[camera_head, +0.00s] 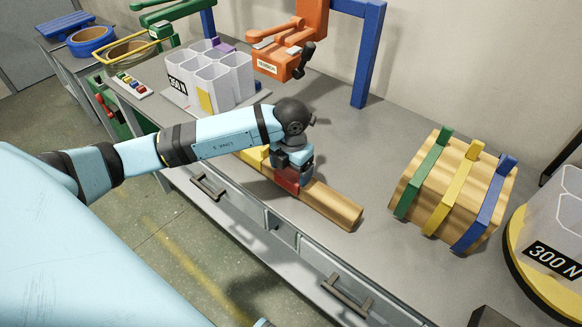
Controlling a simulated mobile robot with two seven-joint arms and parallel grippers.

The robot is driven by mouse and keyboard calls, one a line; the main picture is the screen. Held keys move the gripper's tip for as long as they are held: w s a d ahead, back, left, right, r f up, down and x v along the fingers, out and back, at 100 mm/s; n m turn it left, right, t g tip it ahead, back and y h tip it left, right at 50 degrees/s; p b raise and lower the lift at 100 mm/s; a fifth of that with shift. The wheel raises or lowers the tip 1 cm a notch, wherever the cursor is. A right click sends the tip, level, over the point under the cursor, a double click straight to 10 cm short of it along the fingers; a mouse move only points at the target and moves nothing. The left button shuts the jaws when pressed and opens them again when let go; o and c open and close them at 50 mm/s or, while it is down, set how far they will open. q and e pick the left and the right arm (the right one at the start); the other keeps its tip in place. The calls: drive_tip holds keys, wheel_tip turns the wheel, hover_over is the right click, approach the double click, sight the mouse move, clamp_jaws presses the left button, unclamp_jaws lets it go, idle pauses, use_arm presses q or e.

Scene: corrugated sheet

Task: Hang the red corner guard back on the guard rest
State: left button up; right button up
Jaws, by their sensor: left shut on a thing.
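The red corner guard (287,181) is in the jaws of my left gripper (292,168), which points down and is shut on it. The guard is right at the long wooden bar (332,206), which looks like the guard rest, and overlaps it in the picture. I cannot tell whether it bears on the bar or is just above it. A yellow guard (252,156) is on the bar to the left of the red one, partly hidden by my left arm. The bar's right end is bare. My right gripper is not in view.
A wooden block (470,180) with green, yellow and blue bands stands at right. Beside it is a clear container marked 300 N (562,235). Clear cells (215,82) and an orange press (290,50) stand behind. The bench between bar and block is clear.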

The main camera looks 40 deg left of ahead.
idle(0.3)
use_arm(q)
drive_tip(key=o, duration=0.7)
drive_tip(key=shift+r+p, duration=1.85)
drive_tip(key=shift+r, duration=1.15)
